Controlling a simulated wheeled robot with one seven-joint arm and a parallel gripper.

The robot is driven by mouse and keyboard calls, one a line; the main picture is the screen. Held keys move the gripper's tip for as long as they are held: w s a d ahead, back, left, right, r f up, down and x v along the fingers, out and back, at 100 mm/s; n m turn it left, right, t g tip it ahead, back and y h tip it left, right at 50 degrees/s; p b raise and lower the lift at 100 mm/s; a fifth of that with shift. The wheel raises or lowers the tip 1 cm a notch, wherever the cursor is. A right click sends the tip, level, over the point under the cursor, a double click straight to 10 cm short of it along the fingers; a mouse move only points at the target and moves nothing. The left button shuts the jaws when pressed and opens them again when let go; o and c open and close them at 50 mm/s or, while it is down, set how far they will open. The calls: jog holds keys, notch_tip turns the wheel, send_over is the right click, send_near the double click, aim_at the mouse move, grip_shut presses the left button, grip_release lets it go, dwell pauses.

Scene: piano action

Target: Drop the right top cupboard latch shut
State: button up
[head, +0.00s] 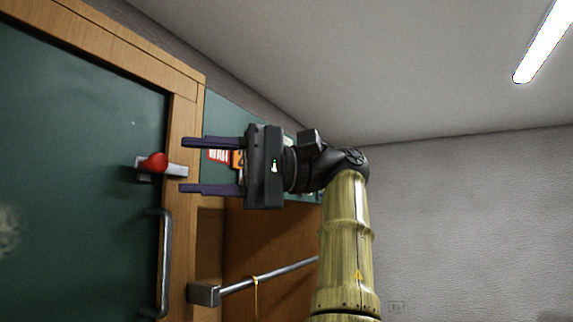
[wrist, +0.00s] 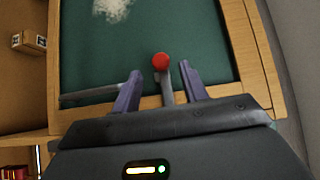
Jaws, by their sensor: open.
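The cupboard latch, a pale metal bar (head: 176,170) with a red knob (head: 153,162), sits at the right edge of the green door (head: 80,140), by the wooden frame. The bar lies nearly level in the head view. My gripper (head: 183,165) is open, its two purple fingers pointing left, one above and one below the bar's right end. In the wrist view the red knob (wrist: 161,61) stands just beyond and between the fingertips (wrist: 160,80), and the bar runs back between the fingers. I see no clear contact. Whether the bar sits in a catch cannot be told.
A grey door handle (head: 163,262) stands out below the latch; it also shows left of the fingers in the wrist view (wrist: 90,95). A metal rail (head: 270,275) with an orange loop runs below my gripper. An open shelf (wrist: 25,100) lies left in the wrist view.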

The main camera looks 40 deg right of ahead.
jog(key=p+v, duration=0.4)
jog(key=v, duration=0.8)
jog(key=shift+w+a, duration=0.1)
jog(key=shift+w, duration=0.15)
